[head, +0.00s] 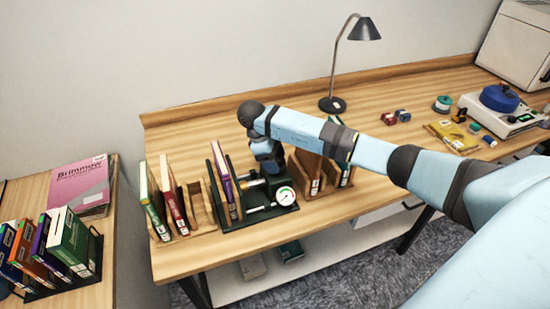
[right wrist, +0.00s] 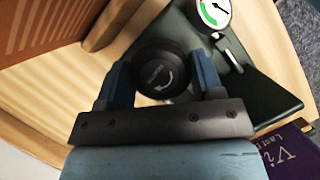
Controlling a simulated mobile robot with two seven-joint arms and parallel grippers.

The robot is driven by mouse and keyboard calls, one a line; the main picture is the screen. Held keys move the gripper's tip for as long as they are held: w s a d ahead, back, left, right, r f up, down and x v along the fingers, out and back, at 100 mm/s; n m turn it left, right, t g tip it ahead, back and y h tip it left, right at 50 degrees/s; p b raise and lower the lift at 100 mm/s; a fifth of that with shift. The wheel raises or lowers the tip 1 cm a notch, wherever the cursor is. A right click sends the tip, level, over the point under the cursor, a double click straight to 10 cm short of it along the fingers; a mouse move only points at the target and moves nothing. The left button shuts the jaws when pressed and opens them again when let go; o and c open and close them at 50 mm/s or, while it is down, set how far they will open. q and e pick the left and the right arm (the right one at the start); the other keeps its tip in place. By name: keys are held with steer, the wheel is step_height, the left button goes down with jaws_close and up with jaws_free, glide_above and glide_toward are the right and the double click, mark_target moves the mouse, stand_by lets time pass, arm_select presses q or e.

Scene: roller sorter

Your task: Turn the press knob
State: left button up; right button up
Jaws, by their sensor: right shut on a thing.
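The press is a dark green stand (head: 262,214) among the books on the table, with a round white gauge (head: 285,195) on its right. The gauge and green base (right wrist: 265,100) also show in the right wrist view. The black round knob (right wrist: 160,70) has a white curved arrow on its face. My right gripper (head: 270,165) reaches down over the press from above. In the right wrist view its two blue fingers (right wrist: 162,80) are shut on the knob, one on each side. In the head view my gripper mostly hides the knob. My left gripper is not in view.
Upright books (head: 168,195) stand left of the press, with a purple book (head: 220,178) close beside it. Wooden holders with books (head: 308,172) stand to its right. A desk lamp (head: 333,104) is behind.

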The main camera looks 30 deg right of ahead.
steer(key=o, duration=0.9)
steer(key=shift+w+a+r, duration=0.1)
steer(key=shift+w+r, duration=0.1)
steer(key=shift+r, duration=0.25)
steer(key=p+v, duration=0.1)
steer(key=v, duration=0.4)
steer(key=shift+r, duration=0.1)
steer(key=p+v, duration=0.6)
steer(key=v, duration=0.1)
steer(key=shift+a+r, duration=0.15)
steer(key=shift+r, duration=0.15)
